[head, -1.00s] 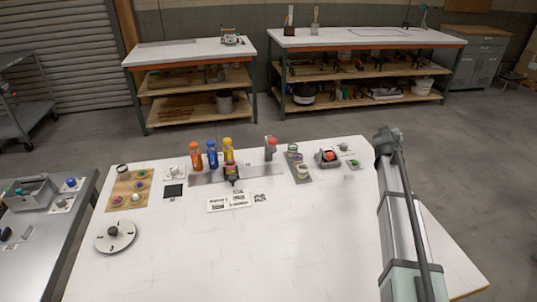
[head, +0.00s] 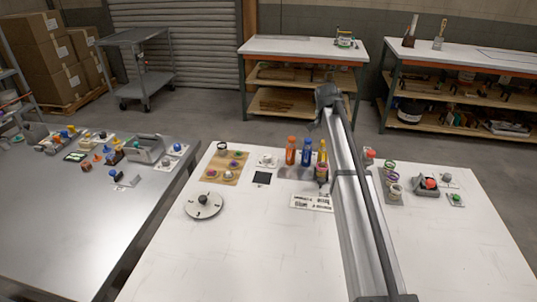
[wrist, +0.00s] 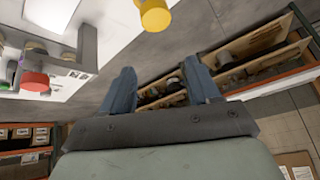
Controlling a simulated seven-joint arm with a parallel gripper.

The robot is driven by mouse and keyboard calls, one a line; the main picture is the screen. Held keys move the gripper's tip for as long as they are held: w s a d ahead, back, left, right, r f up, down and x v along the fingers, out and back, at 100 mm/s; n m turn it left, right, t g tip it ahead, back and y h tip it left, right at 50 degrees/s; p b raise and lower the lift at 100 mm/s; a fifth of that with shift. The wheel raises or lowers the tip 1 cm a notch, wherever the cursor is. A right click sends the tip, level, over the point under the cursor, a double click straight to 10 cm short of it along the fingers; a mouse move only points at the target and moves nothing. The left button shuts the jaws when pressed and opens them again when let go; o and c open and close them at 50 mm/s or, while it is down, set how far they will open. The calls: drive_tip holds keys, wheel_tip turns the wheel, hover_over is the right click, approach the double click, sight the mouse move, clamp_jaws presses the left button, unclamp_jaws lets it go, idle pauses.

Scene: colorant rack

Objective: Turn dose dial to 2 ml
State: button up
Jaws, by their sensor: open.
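A round white dial (head: 203,205) with a dark centre knob and dark marks lies on the left front part of the white table in the head view. I take it for the dose dial; its marks are too small to read there. My gripper (wrist: 161,76) is open and empty in the wrist view, its two blue-grey fingers apart over a view of floor and shelves. The dial is not in the wrist view. In the head view my arm crosses the table right of the dial, and the gripper cannot be made out.
Orange (head: 291,150), blue (head: 306,152) and yellow bottles stand at the table's back, close to my arm. A tan board (head: 223,166) with several knobs and a black square (head: 262,178) lie behind the dial. A yellow cap (wrist: 154,15) shows near the gripper. The table's front middle is clear.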

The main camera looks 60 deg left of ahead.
drive_tip(key=s+a+m+g, duration=0.3)
drive_tip(key=s+a, duration=0.5)
drive_tip(key=a, duration=0.1)
drive_tip(key=m+g+h, duration=0.3)
hover_over(267, 156)
wheel_tip(267, 156, down, 14)
drive_tip(key=shift+f, duration=0.1)
drive_tip(key=c, duration=1)
